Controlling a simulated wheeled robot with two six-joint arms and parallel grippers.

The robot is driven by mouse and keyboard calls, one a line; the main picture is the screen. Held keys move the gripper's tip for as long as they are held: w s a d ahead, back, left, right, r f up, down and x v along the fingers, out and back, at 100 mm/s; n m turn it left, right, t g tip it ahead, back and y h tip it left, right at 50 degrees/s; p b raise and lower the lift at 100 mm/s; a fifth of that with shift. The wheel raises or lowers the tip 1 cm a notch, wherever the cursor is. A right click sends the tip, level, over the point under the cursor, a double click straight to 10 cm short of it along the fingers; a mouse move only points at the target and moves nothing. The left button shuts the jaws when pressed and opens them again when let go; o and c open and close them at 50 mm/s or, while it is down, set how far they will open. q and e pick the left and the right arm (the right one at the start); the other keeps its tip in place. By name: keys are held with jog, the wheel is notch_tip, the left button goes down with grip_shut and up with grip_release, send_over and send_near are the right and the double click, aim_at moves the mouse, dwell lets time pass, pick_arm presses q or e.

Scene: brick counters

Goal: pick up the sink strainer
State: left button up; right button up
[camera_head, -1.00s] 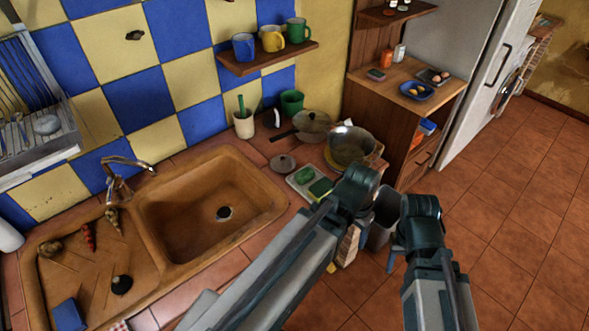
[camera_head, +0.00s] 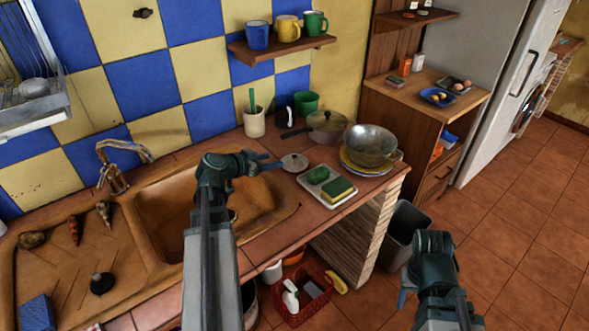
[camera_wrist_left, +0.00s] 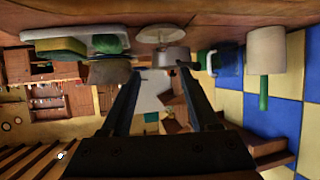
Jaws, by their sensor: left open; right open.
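The sink strainer (camera_head: 294,162), a small pale grey disc with a knob, lies on the tiled counter to the right of the sink. In the left wrist view it shows as a pale disc (camera_wrist_left: 160,34) near the top, beyond the fingertips. My left gripper (camera_head: 274,161) is open and empty, with its fingers pointing right, just left of the strainer. The left wrist view shows a gap between its fingertips (camera_wrist_left: 158,72). My right gripper (camera_head: 404,291) is open, low at the right over the floor, and partly hidden by its wrist.
The sink (camera_head: 170,215) lies below my left arm. A white tray (camera_head: 327,201) with a sponge and a green scrubber is right of the strainer. Behind are a lidded pan (camera_head: 327,124) and a white cup (camera_head: 254,121); a metal bowl (camera_head: 371,142) stands further right.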

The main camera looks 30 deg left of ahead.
pick_arm(q)
jog(key=b, duration=0.4)
send_near(294, 156)
jog(key=x, duration=0.4)
jog(key=shift+f, duration=0.25)
jog(key=shift+w+d+f, duration=0.1)
jog(key=shift+w+d, duration=0.15)
jog(key=shift+w, duration=0.25)
jog(key=shift+w+f, duration=0.35)
jog(key=shift+w, duration=0.1)
jog(key=b+x, duration=0.2)
jog(key=x, duration=0.2)
jog(key=shift+f, duration=0.1)
grip_shut()
